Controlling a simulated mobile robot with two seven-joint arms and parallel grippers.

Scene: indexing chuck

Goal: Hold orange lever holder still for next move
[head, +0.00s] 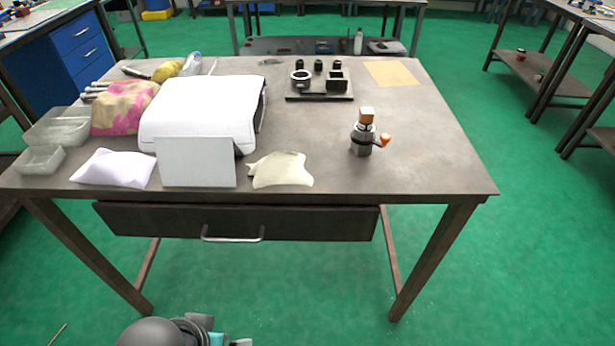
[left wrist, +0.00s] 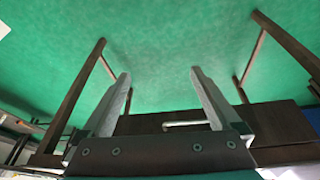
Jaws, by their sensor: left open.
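The holder (head: 361,138) with the orange lever (head: 385,140) stands upright on the right part of the metal table (head: 420,165). It is a dark and grey round body, and the orange lever end points right. A tan-brown block (head: 366,115) sits on its top. My left gripper (left wrist: 160,73) is open and empty in the left wrist view, facing green floor and the table's legs and drawer. It is well away from the holder, which does not show in that view. My right gripper is not in view.
A dark fixture plate (head: 320,97) with several black parts stands at the back. A tan sheet (head: 391,73) lies behind the holder. A white covered bulk (head: 195,105), an upright grey panel (head: 196,163) and a cream cloth (head: 281,170) fill the left and middle. The right front tabletop is clear.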

